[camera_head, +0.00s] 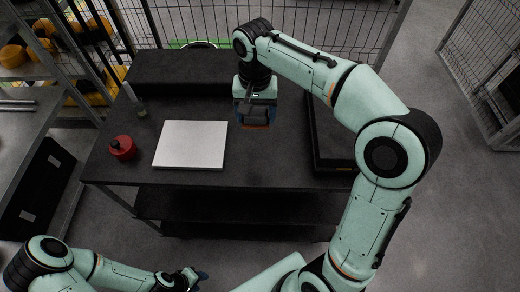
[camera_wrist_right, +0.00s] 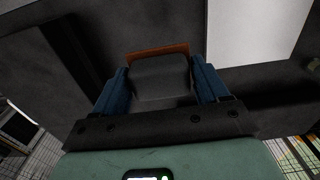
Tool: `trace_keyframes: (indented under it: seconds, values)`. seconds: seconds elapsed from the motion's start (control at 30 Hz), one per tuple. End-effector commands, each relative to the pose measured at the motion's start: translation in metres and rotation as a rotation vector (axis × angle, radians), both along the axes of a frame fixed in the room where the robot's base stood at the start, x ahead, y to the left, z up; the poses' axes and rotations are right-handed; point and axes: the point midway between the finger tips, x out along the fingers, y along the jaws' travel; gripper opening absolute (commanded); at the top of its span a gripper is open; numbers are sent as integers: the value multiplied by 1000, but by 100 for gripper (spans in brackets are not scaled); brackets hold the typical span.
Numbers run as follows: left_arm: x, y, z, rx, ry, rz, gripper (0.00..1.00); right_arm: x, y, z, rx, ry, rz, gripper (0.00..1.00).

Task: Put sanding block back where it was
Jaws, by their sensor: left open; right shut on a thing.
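The sanding block (camera_head: 256,119) is dark grey with an orange-brown edge. It is held over the black table, right of the white panel. It also shows in the right wrist view (camera_wrist_right: 160,78), between the two blue fingers. My right gripper (camera_head: 255,112) points down and is shut on the block; in the wrist view its fingers (camera_wrist_right: 158,85) press on both sides. I cannot tell whether the block touches the tabletop. My left gripper (camera_head: 197,277) is open and empty at the bottom of the head view, in front of the table and away from the block.
A white panel (camera_head: 190,146) lies on the black table (camera_head: 265,165). A red container (camera_head: 122,148) and a slim brush-like tool (camera_head: 134,98) stand left. A black tray (camera_head: 330,150) lies at the right. A wire fence (camera_head: 300,25) runs behind. The table's front middle is clear.

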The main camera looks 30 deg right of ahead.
Motion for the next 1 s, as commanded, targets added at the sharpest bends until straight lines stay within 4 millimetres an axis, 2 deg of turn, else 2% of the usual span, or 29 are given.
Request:
trace_keyframes:
  seconds: [0.03,0.1,0.3,0.4,0.63,0.83,1.0]
  values:
    - [-9,0,-8,0,10,0,43,-3,-1,-21,-1,11,-2,41]
    - [-13,0,-13,0,15,0,43,-3,-1,-41,0,11,-2,41]
    - [-21,0,-22,0,25,0,43,-3,-1,-91,-1,9,-1,41]
    - [-23,0,-24,0,27,0,43,-2,-1,-109,0,6,-1,41]
    - [-25,0,-26,0,28,0,43,-1,-1,-129,0,4,-2,41]
    - [-28,0,-30,0,31,0,43,-1,-1,-159,0,5,-2,41]
    - [-28,0,-30,0,32,0,43,-1,-1,-165,1,1,-2,41]
